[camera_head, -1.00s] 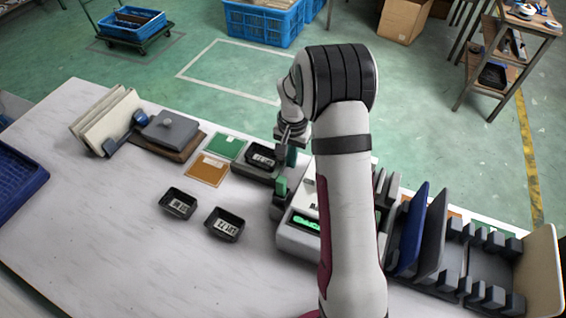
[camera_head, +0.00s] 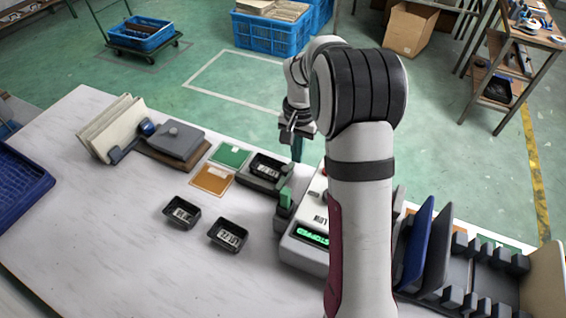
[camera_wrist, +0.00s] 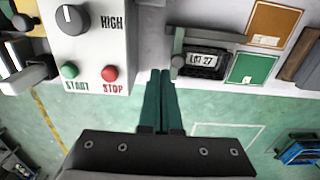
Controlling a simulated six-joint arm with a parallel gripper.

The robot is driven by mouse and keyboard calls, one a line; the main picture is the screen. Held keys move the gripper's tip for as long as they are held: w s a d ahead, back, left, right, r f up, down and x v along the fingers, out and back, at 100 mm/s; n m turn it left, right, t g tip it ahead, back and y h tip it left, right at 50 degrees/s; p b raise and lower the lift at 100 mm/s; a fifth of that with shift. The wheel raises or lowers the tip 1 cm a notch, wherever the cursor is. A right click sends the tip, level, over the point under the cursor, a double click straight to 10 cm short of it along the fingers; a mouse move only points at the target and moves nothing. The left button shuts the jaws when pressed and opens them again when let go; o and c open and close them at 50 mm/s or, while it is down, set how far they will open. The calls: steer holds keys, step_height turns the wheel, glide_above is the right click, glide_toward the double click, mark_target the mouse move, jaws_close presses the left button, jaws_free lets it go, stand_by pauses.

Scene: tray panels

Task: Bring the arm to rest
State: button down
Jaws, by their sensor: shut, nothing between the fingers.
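My gripper (camera_head: 297,158) is shut and empty, its two dark green fingers pointing down at the table's far edge. In the wrist view the closed fingers (camera_wrist: 160,74) lie between the white machine and a black tray, touching neither as far as I can tell. The black tray (camera_head: 266,165), labelled LOT 27 in the wrist view (camera_wrist: 203,74), sits in a dark holder just left of my gripper in the head view. My arm hides part of the machine (camera_head: 304,252).
Two black trays (camera_head: 181,213) (camera_head: 228,236) stand on the white table (camera_head: 110,220). Green (camera_head: 230,155) and orange (camera_head: 212,180) cards lie beyond them. A grey lidded box (camera_head: 175,141) is farther left. Upright panels (camera_head: 418,243) stand in a rack at right. The table's front left is clear.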

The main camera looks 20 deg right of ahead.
steer(key=s+a+r+n, duration=0.1)
steer(key=s+a+r, duration=0.5)
steer(key=s+r, duration=0.15)
steer(key=s+a+n+y, duration=0.1)
steer(key=s+a, duration=0.3)
steer(key=s, duration=0.7)
steer(key=s+a+r+n, duration=0.1)
steer(key=s+a, duration=0.3)
steer(key=s, duration=0.7)
steer(key=shift+r+y, duration=0.25)
steer(key=shift+y, duration=0.15)
steer(key=shift+d, duration=0.1)
